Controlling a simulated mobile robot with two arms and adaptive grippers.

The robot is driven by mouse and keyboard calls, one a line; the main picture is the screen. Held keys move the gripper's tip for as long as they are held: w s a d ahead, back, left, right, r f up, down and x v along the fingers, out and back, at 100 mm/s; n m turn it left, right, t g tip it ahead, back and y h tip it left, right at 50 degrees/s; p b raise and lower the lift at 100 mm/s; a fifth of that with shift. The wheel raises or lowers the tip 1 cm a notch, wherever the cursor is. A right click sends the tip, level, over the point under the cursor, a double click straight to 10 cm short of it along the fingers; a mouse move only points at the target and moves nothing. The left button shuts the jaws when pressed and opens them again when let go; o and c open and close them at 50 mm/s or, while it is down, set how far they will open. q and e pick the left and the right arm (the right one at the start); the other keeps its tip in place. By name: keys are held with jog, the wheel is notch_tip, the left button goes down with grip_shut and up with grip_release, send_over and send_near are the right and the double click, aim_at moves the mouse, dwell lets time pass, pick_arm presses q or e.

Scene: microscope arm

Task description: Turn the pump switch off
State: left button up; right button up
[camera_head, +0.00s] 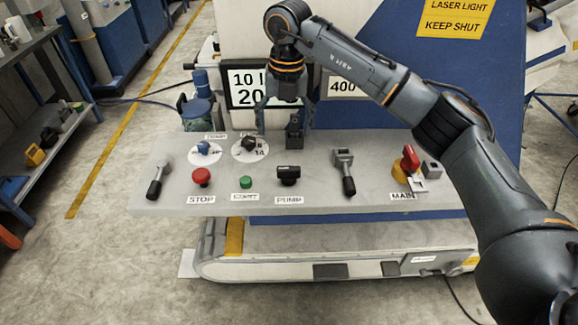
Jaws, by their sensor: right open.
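The control panel (325,197) is a light grey board across the middle of the view. The pump switch (288,174) is a small black knob on it, above a label reading PUMP. My right gripper (284,130) hangs at the panel's back edge, behind the pump switch in the picture. It points down with its fingers apart, and they do not appear to touch the switch. A dark upright part (294,130) shows between the fingers; I cannot tell what it is. My left gripper is out of view.
Near the pump switch are a green button (245,182), a red stop button (201,177) and a black dial (249,144). Levers stand at left (157,179) and right (344,172). A red-and-yellow main switch (410,160) is further right. Displays (246,83) stand behind.

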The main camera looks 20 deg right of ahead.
aim_at(289, 168)
jog(key=f+p, duration=0.1)
jog(key=f, duration=0.3)
jog(key=f+p, duration=0.1)
jog(key=f, duration=0.4)
jog(key=d+f+p, duration=0.1)
jog(key=f, duration=0.3)
jog(key=shift+f, duration=0.15)
jog(key=c, duration=1.2)
